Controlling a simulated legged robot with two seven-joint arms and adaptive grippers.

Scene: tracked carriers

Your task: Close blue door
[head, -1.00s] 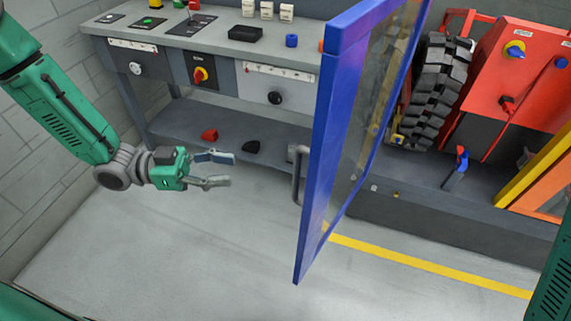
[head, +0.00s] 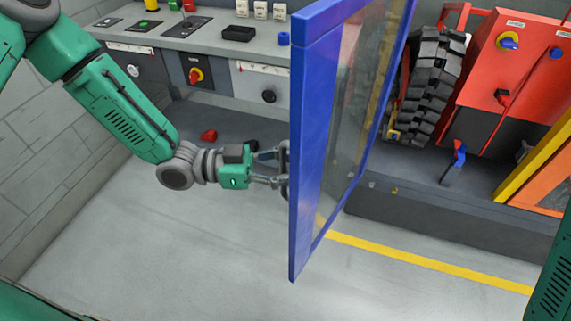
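The blue door (head: 312,150) stands open, edge toward me, with a clear pane (head: 356,110) in its blue frame. My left gripper (head: 280,168) is at the left face of the door, by the grey door handle (head: 285,160). Its fingers are apart, one above the other, and their tips reach the handle. I cannot tell whether they touch it, as the handle is mostly hidden by the fingers and the door edge. My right gripper is not in view; only a green part of my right arm shows at the lower right edge.
A grey workbench (head: 215,42) with knobs and a lower shelf stands behind the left arm. A red piece (head: 209,135) lies on the shelf. A red machine (head: 510,75) with a black track (head: 432,85) is right of the door. The grey floor (head: 180,260) in front is clear.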

